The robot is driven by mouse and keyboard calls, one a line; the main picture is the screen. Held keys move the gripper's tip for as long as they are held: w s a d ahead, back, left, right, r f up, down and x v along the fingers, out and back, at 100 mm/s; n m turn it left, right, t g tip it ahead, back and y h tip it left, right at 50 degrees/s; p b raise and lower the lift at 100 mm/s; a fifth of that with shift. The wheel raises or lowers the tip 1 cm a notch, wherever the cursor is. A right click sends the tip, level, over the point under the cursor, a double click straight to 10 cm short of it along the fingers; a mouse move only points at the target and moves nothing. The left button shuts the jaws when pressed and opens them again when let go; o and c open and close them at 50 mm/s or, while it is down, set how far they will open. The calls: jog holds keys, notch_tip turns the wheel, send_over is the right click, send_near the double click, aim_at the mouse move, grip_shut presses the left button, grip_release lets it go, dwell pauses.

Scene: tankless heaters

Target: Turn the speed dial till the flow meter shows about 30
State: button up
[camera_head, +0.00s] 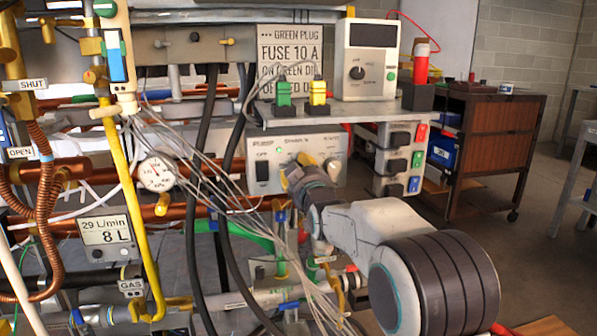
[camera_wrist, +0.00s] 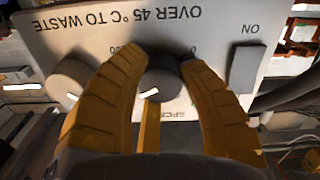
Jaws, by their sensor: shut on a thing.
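The speed dial (camera_wrist: 163,80) is a dark round knob with a pale pointer mark, on a light control panel that appears upside down in the wrist view. In the head view, my gripper (camera_head: 297,167) reaches the control panel (camera_head: 320,147) and hides the dial. The flow meter (camera_head: 106,230) is a pale display at the lower left, reading 29 L/min with 8 L below.
Another knob (camera_wrist: 75,80) and a rocker switch (camera_wrist: 245,66) flank the dial. A round gauge (camera_head: 156,172), black hoses and thin grey cables lie left of my arm. A switch block (camera_head: 398,160) stands close on the right. Open floor lies farther right.

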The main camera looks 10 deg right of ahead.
jog(key=shift+m, duration=0.5)
jog(key=o, duration=1.2)
jog(key=s, duration=1.2)
